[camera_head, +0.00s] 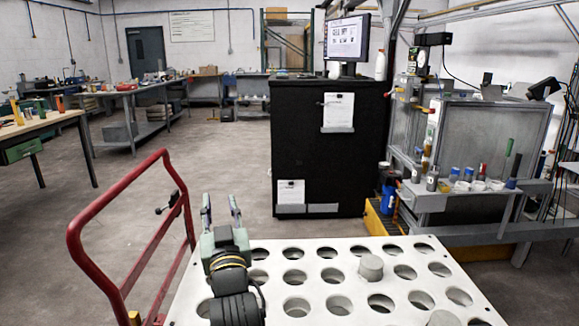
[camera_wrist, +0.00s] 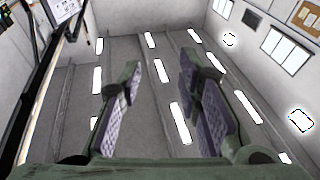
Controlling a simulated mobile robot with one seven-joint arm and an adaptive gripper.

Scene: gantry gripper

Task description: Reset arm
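My gripper (camera_head: 221,208) stands over the left part of the white tray, with its two fingers pointing up and apart. In the wrist view my gripper (camera_wrist: 160,82) shows two padded fingers with a clear gap and nothing between them. Behind them are only the ceiling, its lights and the upper walls. My arm hides part of the tray's left side.
The white tray (camera_head: 315,256) has rows of round holes. A grey cylinder (camera_head: 371,267) stands in one hole, and another (camera_head: 443,319) is at the front edge. A red handrail (camera_head: 118,216) is left, a black cabinet (camera_head: 310,150) behind, and a glass-walled machine (camera_head: 490,140) right.

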